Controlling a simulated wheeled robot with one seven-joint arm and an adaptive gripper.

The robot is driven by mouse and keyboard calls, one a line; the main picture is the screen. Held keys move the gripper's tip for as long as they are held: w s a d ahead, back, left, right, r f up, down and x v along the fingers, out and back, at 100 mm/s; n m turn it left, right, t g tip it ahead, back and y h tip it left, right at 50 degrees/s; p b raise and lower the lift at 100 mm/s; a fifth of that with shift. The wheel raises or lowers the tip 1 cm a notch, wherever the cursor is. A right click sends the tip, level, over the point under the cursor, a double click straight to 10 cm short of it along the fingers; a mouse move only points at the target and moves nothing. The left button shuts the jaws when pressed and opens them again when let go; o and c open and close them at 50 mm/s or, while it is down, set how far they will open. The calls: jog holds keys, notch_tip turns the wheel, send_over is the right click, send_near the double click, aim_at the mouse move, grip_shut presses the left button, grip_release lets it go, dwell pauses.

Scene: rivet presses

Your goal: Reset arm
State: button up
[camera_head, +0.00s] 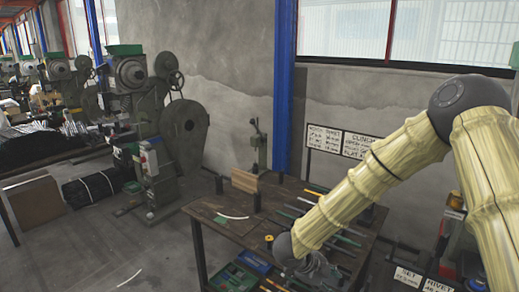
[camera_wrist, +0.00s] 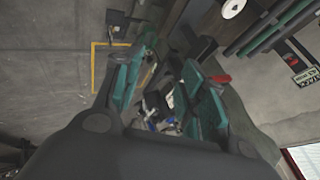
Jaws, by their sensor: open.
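My arm reaches in from the right in the head view. Its dark wrist end (camera_head: 285,250) hangs over the front part of the wooden workbench (camera_head: 215,207). My gripper (camera_wrist: 163,85) shows in the wrist view with its two fingers spread apart and nothing visibly held between them. Green-walled tray parts and small mixed items lie beyond the fingers, too blurred to name. In the head view the fingers are hard to make out.
Long tools and rods (camera_head: 345,232) lie on the bench, with a brown block (camera_head: 245,181) and a curved white strip (camera_head: 233,216). A green bin (camera_head: 235,277) stands at its front. A large green press (camera_head: 180,125) stands left. Signs (camera_head: 345,143) stand behind.

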jog(key=s+d+f+n+t+y, duration=0.1)
jog(key=s+f+n+y, duration=0.1)
jog(key=s+f+n, duration=0.6)
jog(key=s+d+f+n+t+y, duration=0.1)
jog(key=s+f+n, duration=0.4)
jog(key=f, duration=0.6)
jog(key=s+f+n+g+y, duration=0.2)
jog(key=s+n, duration=0.3)
jog(key=s, duration=0.7)
jog(key=s+f+n+g+y, duration=0.2)
jog(key=s+f+n, duration=0.2)
jog(key=s, duration=0.9)
jog(key=shift+s+d+f+n+y, duration=0.15)
jog(key=shift+n+y, duration=0.15)
jog(key=shift+n, duration=0.9)
